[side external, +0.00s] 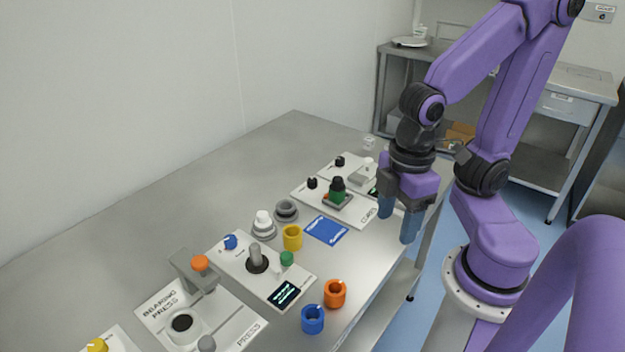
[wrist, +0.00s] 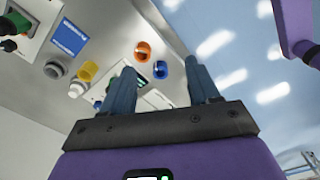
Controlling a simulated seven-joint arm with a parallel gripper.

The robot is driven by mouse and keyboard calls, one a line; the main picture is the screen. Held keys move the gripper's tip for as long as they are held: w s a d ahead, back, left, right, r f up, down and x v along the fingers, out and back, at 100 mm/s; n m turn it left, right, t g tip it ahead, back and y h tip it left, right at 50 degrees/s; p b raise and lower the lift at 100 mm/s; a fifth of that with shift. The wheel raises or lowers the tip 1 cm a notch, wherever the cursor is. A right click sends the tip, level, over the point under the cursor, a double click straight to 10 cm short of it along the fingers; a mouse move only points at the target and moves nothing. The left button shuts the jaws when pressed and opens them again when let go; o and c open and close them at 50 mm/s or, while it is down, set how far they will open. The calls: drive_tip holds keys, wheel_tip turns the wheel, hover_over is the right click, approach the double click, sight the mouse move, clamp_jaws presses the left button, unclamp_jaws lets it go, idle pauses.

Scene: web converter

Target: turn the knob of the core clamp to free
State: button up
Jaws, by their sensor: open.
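My gripper (side external: 398,215) is open and empty, its two blue-grey fingers hanging over the right edge of the bench. In the wrist view the spread fingers (wrist: 158,66) have nothing between them. I cannot read for sure which panel is the core clamp. One panel with partly readable lettering (side external: 368,218) carries a small black knob (side external: 312,183) and a green part with a black top (side external: 337,190), left of my gripper. A nearer panel has a blue knob (side external: 230,241), a grey spindle (side external: 255,256) and a display (side external: 284,293). My gripper touches no knob. The knob settings are too small to read.
Orange (side external: 335,293), blue (side external: 312,319) and yellow (side external: 292,237) rings stand on the bench, with a blue card (side external: 326,230) nearby. The bearing press panel (side external: 165,302) is at the front left. Bare bench (side external: 130,245) lies along the wall.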

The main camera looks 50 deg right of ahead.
drive_tip(key=w+d+m, duration=0.2)
drive_tip(key=w+m, duration=1.1)
drive_tip(key=w, duration=1)
drive_tip(key=m, duration=1.2)
hover_over(312, 180)
wheel_tip(312, 180, down, 5)
wheel_tip(312, 180, down, 17)
drive_tip(key=shift+r, duration=0.1)
drive_tip(key=shift+c, duration=0.2)
drive_tip(key=c, duration=1)
